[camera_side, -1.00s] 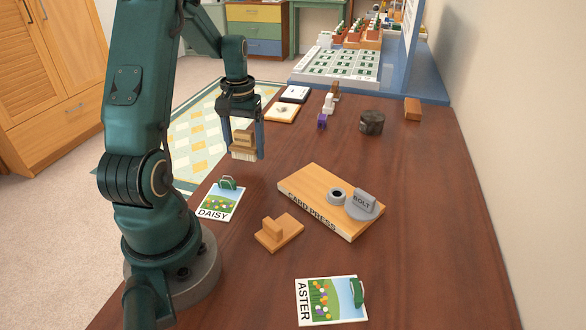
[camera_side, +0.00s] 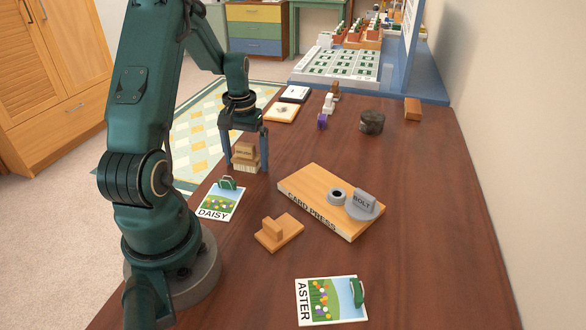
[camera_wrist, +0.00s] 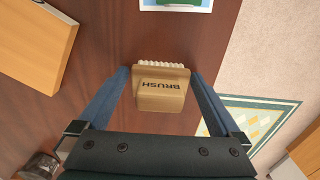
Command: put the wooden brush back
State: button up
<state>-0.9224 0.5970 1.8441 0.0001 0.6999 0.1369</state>
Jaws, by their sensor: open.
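The wooden brush (camera_side: 245,155) has a tan block body and pale bristles facing down. It stands upright on the table's left part, just beyond the DAISY card. In the wrist view the brush (camera_wrist: 162,88) shows the word BRUSH and its white bristle row. My gripper (camera_side: 250,165) is open, with one blue finger on each side of the brush. The wrist view shows a gap between the brush and each finger, so neither appears to press on it.
The DAISY card (camera_side: 218,204) with a green clip lies nearer.

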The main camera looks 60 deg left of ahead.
aim_at(245, 144)
notch_tip(245, 144, up, 12)
jog(key=shift+f, duration=0.1)
jog(key=s+d+r+m+t, duration=0.1)
jog(key=d+m, duration=0.3)
jog(key=d, duration=0.8)
jog(key=s+d+r+m+t, duration=0.2)
jog(key=s+d+m+t, duration=0.2)
jog(key=d, duration=0.8)
jog(key=shift+d+r+m+t, duration=0.3)
jog(key=shift+d+m, duration=0.05)
jog(key=shift+m, duration=0.15)
